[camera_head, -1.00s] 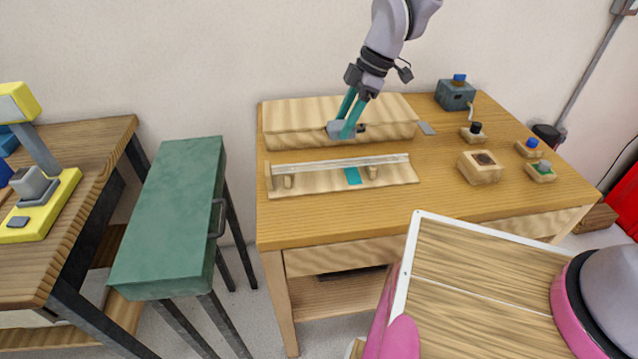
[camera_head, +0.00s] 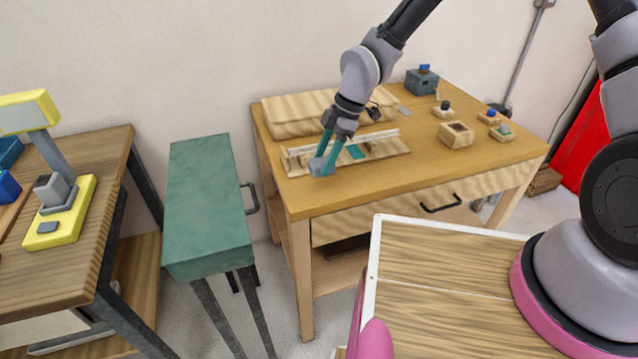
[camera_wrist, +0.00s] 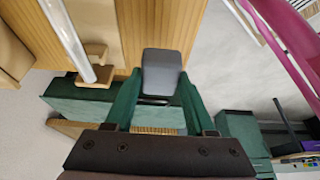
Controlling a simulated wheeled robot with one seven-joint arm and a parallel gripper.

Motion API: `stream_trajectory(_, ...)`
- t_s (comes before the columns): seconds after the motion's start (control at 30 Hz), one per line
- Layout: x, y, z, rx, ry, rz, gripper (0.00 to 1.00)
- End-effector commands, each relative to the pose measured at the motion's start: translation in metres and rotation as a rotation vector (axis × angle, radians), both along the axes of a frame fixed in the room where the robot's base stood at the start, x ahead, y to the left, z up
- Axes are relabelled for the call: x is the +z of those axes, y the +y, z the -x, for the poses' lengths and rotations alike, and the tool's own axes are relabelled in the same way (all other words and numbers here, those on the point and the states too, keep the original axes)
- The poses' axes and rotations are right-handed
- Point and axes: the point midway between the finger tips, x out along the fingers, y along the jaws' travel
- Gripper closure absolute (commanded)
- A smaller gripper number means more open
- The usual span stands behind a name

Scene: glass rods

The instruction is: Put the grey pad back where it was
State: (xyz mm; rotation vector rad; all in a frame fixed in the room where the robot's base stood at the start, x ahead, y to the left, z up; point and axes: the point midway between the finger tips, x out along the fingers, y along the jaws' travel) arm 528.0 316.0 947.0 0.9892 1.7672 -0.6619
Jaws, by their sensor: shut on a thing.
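My gripper (camera_head: 326,153) is shut on the grey pad (camera_head: 317,167) and holds it by the front left corner of the wooden workbench (camera_head: 430,165), near the left end of the rod stand. In the wrist view the grey pad (camera_wrist: 162,72) sits between the tips of my green fingers, with wood behind it. I cannot tell how high it is above the bench. The wooden rod stand (camera_head: 392,149) carries a pale glass rod (camera_head: 372,138) and has a teal patch (camera_head: 355,152) on it. The rod also shows in the wrist view (camera_wrist: 68,40).
A long wooden block (camera_head: 290,112) lies at the back of the bench. Small wooden blocks, including one with a dark top hole (camera_head: 456,135), stand at the right. A green side table (camera_head: 208,205) and a bench with a yellow device (camera_head: 68,215) are at the left.

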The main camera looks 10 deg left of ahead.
Motion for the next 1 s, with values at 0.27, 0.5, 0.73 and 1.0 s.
stream_trajectory(0.27, -0.028, 0.0, 0.001, 0.0, 0.001, 0.0, 0.9)
stream_trajectory(0.5, -0.057, 0.0, 0.0, 0.001, 0.0, 0.0, 0.9)
stream_trajectory(0.73, -0.058, 0.0, 0.0, 0.001, -0.001, -0.001, 0.9)
stream_trajectory(1.0, -0.06, 0.0, 0.0, 0.001, -0.001, -0.001, 0.15)
